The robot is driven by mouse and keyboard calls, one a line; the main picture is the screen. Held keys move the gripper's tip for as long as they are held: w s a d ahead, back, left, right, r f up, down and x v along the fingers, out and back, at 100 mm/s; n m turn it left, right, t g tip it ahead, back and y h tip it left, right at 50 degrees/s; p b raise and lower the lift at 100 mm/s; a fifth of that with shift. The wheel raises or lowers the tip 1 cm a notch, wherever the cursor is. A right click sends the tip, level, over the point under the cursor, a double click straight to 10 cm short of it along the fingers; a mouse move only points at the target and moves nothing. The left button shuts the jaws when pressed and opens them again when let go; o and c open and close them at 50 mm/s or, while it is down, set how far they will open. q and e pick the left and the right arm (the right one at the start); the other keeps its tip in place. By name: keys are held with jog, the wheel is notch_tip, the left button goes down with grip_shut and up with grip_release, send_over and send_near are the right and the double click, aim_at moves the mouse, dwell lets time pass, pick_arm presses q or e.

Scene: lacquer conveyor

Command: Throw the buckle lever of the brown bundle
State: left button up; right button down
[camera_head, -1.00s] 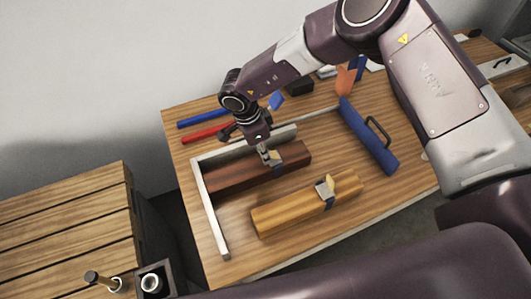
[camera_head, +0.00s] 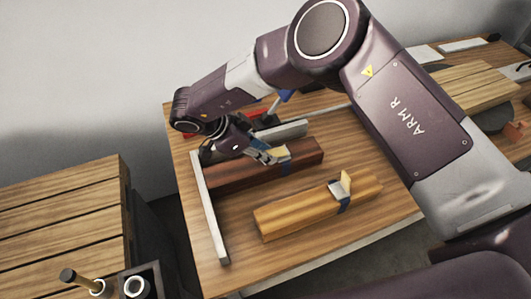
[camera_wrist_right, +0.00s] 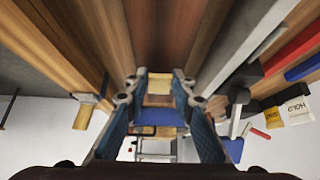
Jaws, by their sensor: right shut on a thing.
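The brown bundle (camera_head: 235,176) lies on the wooden table inside a pale angled frame (camera_head: 211,225). A blue strap with a metal buckle crosses it near its right end. The strap also shows in the wrist view (camera_wrist_right: 158,117). My right gripper (camera_head: 272,154) is slanted at this buckle and shut on the tan buckle lever (camera_head: 279,153). In the wrist view the lever (camera_wrist_right: 158,87) sits between my fingertips (camera_wrist_right: 157,82). The fingers partly hide the buckle. My left gripper is not in view.
A yellow bundle (camera_head: 290,213) lies in front, its buckle lever (camera_head: 346,182) raised. Red and blue bars (camera_wrist_right: 294,46) and tagged tools lie behind the frame. My right arm crosses above the table's right side. A slatted wooden surface (camera_head: 65,220) stands at the left.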

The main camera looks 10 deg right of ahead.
jog(key=c, duration=1.6)
grip_release()
jog(key=shift+a, duration=0.1)
jog(key=v, duration=1.2)
